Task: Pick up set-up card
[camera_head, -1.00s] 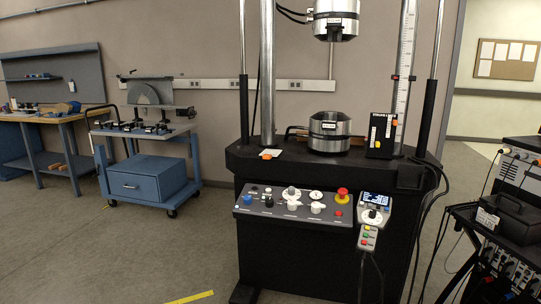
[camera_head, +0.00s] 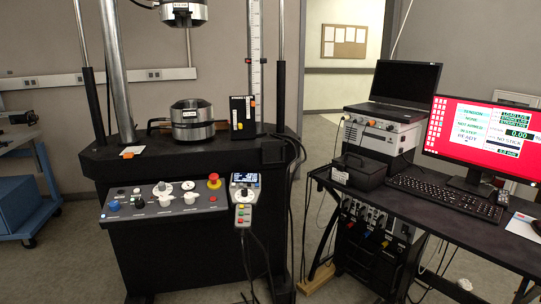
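I cannot tell for certain which item is the set-up card. A small white card (camera_head: 137,150) with an orange piece on it lies on the black table of the testing machine (camera_head: 95,157), at its front left. A white sheet (camera_head: 523,228) with some blue and red print lies on the desk at the right edge of the view, partly cut off. Neither of my grippers is in view.
A control panel (camera_head: 160,203) and a hand pendant (camera_head: 244,188) are on the machine's front. The desk (camera_head: 460,226) at right bears a keyboard (camera_head: 447,197), monitor (camera_head: 485,135), laptop (camera_head: 405,82) and black box (camera_head: 360,171). Cables hang between machine and desk.

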